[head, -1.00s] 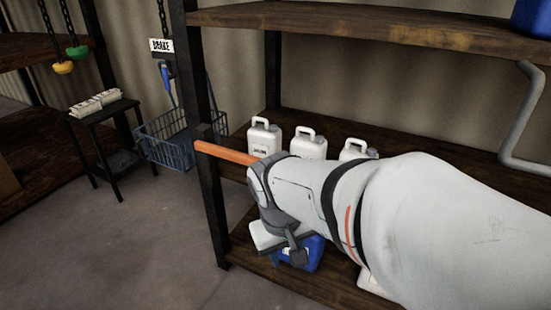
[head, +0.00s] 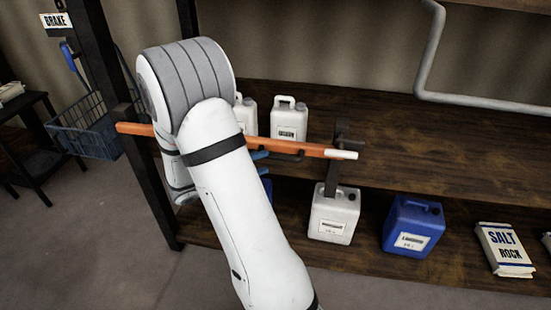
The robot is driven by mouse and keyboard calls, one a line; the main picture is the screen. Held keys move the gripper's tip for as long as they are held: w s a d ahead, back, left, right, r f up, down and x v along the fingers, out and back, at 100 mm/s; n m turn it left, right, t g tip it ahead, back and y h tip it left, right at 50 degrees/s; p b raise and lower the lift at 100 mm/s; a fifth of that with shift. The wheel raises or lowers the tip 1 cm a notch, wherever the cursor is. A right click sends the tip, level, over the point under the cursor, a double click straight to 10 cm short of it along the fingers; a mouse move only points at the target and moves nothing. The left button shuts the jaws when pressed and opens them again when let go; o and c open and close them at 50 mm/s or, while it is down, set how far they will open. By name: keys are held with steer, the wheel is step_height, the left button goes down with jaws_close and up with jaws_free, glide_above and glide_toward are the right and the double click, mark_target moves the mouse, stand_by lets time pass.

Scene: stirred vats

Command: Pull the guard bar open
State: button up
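The guard bar (head: 310,149) is an orange bar with a white right end. It runs across the front of the shelf, from the dark post at the left to a dark upright bracket (head: 338,163) at the right. Its white tip lies at the bracket, and I cannot tell whether it is latched there. My arm crosses in front of the bar and hides its middle part.
White jugs (head: 288,122) stand on the shelf behind the bar. A white canister (head: 334,214), a blue canister (head: 412,226) and a rock salt bag (head: 503,249) sit on the lower shelf. A wire basket (head: 84,128) hangs at the left. A grey pipe (head: 428,50) runs behind.

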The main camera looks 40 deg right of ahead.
mark_target(275, 159)
steer(key=d, duration=0.4)
steer(key=d+f+p, duration=0.1)
steer(key=d, duration=0.1)
steer(key=shift+s+d, duration=0.3)
steer(key=shift+s, duration=0.05)
jaws_close()
